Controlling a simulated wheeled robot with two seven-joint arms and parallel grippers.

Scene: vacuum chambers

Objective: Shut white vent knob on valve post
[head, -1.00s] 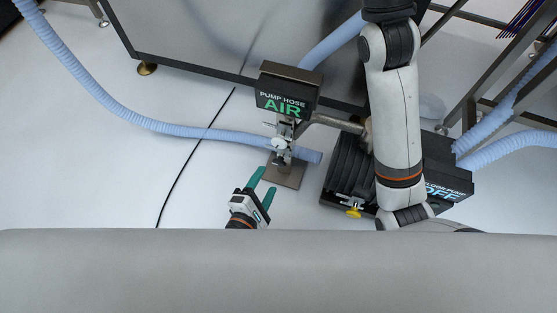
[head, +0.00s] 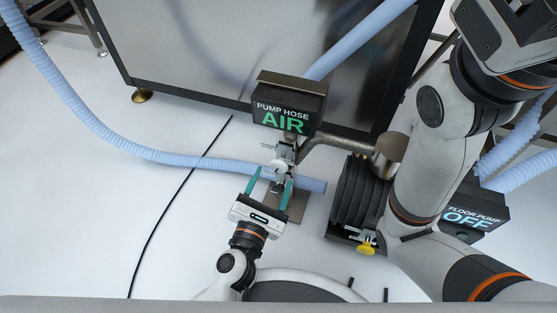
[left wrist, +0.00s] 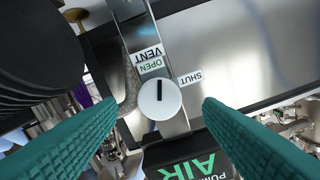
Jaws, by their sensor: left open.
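The white vent knob (left wrist: 160,99) sits on the grey metal valve post, between my green fingers in the left wrist view. Its black mark points up toward the green OPEN label (left wrist: 152,66); the SHUT label (left wrist: 191,77) is at its upper right. In the head view the knob (head: 280,166) is small, on the valve post (head: 283,152) below the pump hose display, which reads AIR (head: 283,118). My left gripper (head: 270,182) is open, its fingertips just short of the knob on either side, empty.
A blue hose (head: 200,160) runs across the floor behind the post. The floor pump display (head: 468,216) reads OFF, beside a black bellows (head: 357,200) with a yellow knob (head: 367,246). A steel chamber (head: 200,50) stands behind.

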